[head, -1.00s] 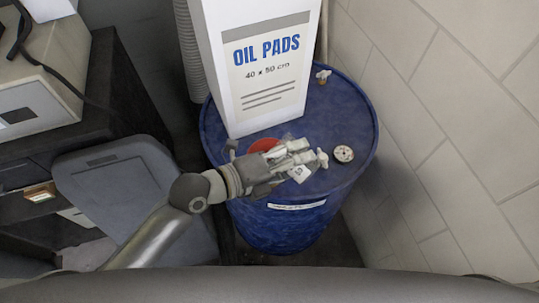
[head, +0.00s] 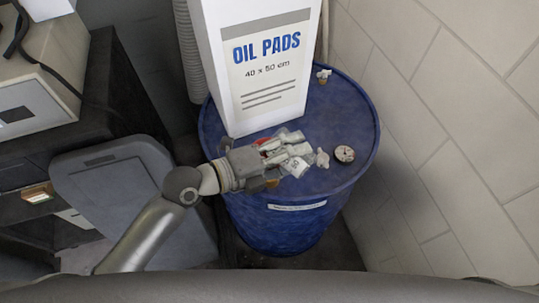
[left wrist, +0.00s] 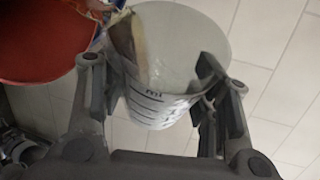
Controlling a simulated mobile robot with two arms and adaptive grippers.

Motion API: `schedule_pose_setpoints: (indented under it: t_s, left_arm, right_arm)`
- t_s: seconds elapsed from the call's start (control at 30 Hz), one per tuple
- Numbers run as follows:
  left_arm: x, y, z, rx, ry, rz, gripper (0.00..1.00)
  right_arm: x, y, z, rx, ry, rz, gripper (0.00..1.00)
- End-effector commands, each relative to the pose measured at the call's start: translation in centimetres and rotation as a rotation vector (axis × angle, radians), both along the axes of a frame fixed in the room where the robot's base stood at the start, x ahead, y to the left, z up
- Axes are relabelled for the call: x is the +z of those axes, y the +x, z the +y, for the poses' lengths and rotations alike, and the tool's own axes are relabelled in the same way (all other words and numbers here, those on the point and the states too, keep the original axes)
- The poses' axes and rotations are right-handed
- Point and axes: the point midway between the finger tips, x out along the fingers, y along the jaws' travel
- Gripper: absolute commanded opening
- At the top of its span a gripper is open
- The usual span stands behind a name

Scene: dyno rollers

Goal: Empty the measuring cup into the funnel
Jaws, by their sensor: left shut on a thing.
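The red funnel (head: 264,142) is on the blue drum, mostly hidden behind my left gripper in the head view. Its wide red mouth (left wrist: 40,40) fills the upper left of the left wrist view. My left gripper (head: 288,150) is shut on the clear measuring cup (left wrist: 155,105), which has dark scale marks. The cup is tilted, its mouth beside the funnel's rim. A brownish patch, seemingly liquid, shows at the cup's funnel side; I cannot tell whether it is flowing. In the head view the cup is hard to make out among the fingers. My right gripper is out of view.
The blue drum (head: 330,190) carries a tall white oil pads box (head: 262,100) just behind the gripper, a round gauge (head: 344,153) and a small brass-and-white fitting (head: 323,77). A grey lidded bin (head: 120,190) stands left. A tiled wall (head: 450,130) is at right.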

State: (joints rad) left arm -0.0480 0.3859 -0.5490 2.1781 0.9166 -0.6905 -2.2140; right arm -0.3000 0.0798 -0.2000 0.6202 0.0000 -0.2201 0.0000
Motion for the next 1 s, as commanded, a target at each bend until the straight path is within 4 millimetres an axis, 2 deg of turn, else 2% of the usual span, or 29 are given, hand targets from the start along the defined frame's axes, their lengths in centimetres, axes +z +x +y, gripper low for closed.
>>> schedule_pose_setpoints:
  t_s: [1.0]
  left_arm:
    - [-0.6,0.3,0.3,-0.001,-0.093,0.078,0.3]
  right_arm:
    - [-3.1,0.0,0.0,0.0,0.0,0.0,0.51]
